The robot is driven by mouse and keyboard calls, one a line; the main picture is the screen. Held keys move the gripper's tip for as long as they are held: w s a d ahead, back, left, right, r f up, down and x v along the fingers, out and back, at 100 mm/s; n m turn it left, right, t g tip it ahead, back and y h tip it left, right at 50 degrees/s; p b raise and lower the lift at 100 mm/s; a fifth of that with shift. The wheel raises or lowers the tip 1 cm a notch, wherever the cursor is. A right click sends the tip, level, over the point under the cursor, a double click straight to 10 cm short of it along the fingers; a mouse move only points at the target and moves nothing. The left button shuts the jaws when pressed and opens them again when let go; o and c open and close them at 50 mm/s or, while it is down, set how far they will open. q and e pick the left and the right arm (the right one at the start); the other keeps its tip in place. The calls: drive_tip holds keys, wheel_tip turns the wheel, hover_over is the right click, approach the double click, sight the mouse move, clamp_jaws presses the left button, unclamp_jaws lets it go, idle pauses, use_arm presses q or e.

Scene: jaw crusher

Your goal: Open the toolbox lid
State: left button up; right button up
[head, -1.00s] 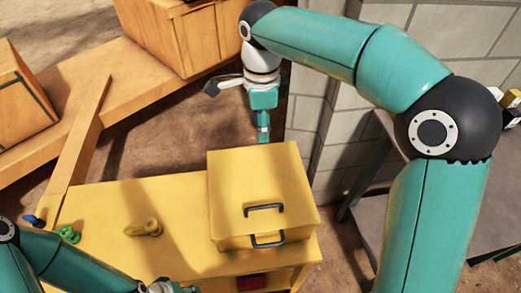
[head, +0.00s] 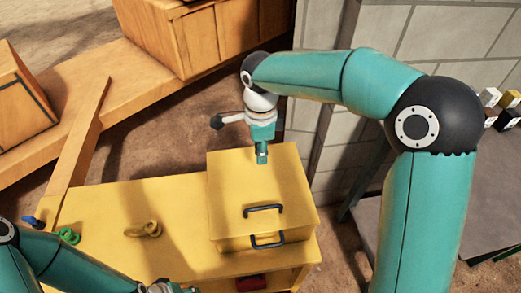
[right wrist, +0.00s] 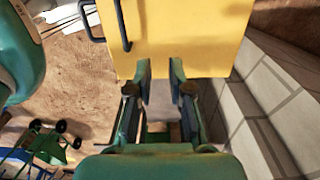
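The yellow toolbox (head: 235,185) stands at the right end of a yellow workbench, with its lid shut. A dark handle (head: 263,208) is on the lid and another dark handle (head: 267,240) is on the front face. My right gripper (head: 262,160) points down at the lid's far edge. In the right wrist view its two fingers (right wrist: 160,72) are apart with nothing between them, and the toolbox (right wrist: 185,35) lies just past the tips. I cannot tell whether they touch it. My left gripper (head: 172,287) is at the bottom edge, mostly cut off.
The yellow workbench (head: 110,205) carries a green ring-like part (head: 69,236), a yellow one (head: 143,229) and a small blue part (head: 32,220) at left. A red item (head: 250,283) sits below the toolbox. A block wall (head: 305,120) rises behind at right, near my right arm.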

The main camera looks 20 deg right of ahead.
clamp_jaws()
drive_tip(key=shift+c, duration=0.7)
unclamp_jaws()
drive_tip(key=o, duration=0.6)
wheel_tip(320, 180, up, 12)
drive_tip(key=shift+w, duration=0.1)
drive_tip(key=shift+c, duration=0.3)
